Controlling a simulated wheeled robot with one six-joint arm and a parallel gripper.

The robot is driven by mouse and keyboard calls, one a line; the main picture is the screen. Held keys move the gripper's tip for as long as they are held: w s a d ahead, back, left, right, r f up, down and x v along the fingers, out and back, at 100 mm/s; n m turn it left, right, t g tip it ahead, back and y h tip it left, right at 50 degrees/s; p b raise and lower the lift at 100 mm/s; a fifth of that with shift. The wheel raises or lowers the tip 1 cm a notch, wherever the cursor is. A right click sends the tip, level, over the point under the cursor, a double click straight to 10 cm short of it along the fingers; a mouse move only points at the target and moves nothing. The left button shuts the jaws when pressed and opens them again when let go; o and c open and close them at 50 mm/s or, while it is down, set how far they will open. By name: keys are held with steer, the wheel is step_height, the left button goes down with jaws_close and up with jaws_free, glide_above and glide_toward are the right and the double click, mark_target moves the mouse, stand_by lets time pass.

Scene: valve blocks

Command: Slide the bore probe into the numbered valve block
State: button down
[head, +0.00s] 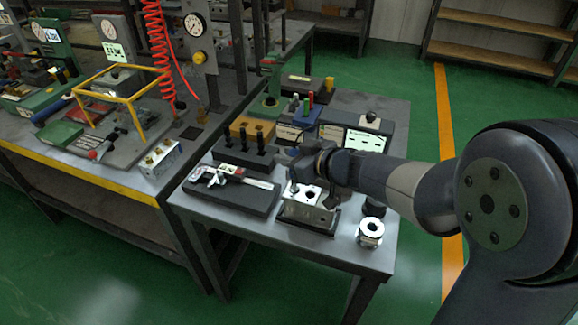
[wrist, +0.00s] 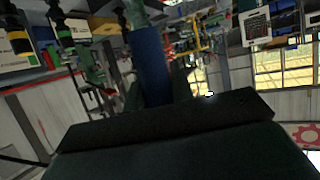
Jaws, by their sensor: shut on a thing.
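A silver valve block (head: 309,196) with a dark round bore in its top sits in a dark holder near the front of the small table; I cannot read a number on it. My gripper (head: 291,157) is just behind and above the block in the head view. In the wrist view the gripper (wrist: 152,95) is shut on a blue cylinder (wrist: 150,62), which looks like the handle of the bore probe. The probe's tip is hidden in both views, and it cannot be told from the head view whether it is in line with the bore.
A caliper (head: 232,179) lies on a dark tray left of the block. A rack (head: 245,153) with several black-topped pins stands behind it. A steel ring (head: 371,231) stands to the right front. A display box (head: 362,138) is behind my arm. Another metal block (head: 160,159) is on the left bench.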

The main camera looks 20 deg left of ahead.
steer(key=shift+f, duration=0.6)
steer(key=shift+f, duration=0.65)
steer(key=c, duration=1.2)
jaws_free()
steer(key=shift+r, duration=0.1)
steer(key=shift+r, duration=0.35)
steer(key=p+v, duration=0.2)
steer(key=v, duration=1)
